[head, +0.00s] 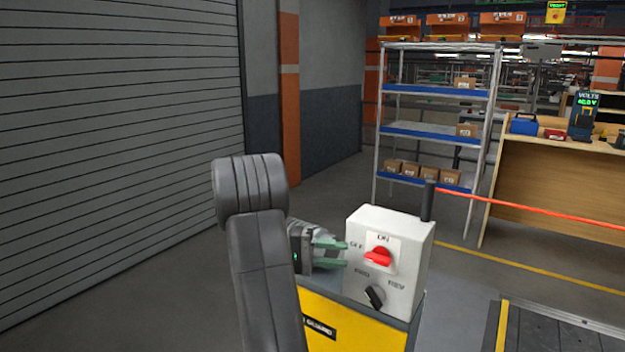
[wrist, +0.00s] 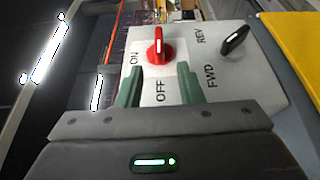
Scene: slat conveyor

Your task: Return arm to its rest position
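My gripper (head: 335,254) is beside the left part of the white control box (head: 412,235) in the head view. In the wrist view its two green fingers (wrist: 158,82) are apart with nothing between them. The red switch (head: 377,257) stands on the box face, just beyond the fingertips; I see no contact. In the wrist view the red switch (wrist: 158,46) has its white-marked handle lined up with the OFF label; ON is off to its side. The black selector (head: 375,296) sits lower on the face, near FWD and REV. My arm is bent in front of the head camera.
The box stands on a yellow base (head: 345,322). A dark post (head: 428,201) with a red barrier (head: 530,207) is behind it. The conveyor (head: 560,330) is at lower right. Shelving (head: 436,131) and a wooden bench (head: 545,180) stand behind. Open floor lies left, before the shutter (head: 110,130).

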